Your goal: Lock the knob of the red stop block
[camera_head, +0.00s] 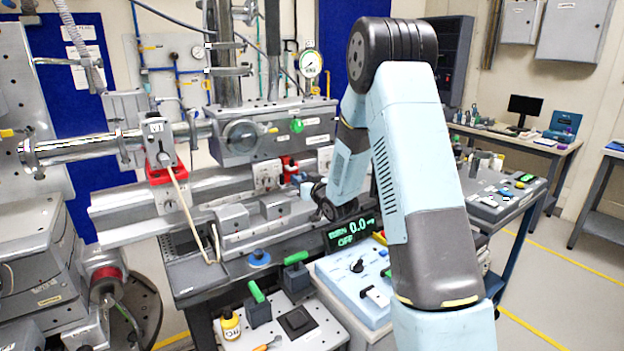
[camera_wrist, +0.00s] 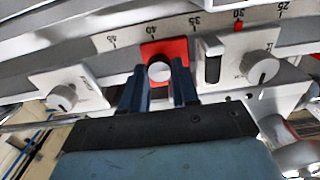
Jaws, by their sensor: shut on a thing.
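The red stop block (camera_wrist: 164,48) sits on the graduated rail in the wrist view, near the 40 mark. Its round pale knob (camera_wrist: 160,72) faces my gripper. My gripper (camera_wrist: 160,75) has one dark finger on each side of the knob and is shut on it. In the head view the red stop block (camera_head: 289,165) shows small on the rail, behind the bench.
White carriers with knobs flank the block, one at left (camera_wrist: 72,92) and one at right (camera_wrist: 245,65).

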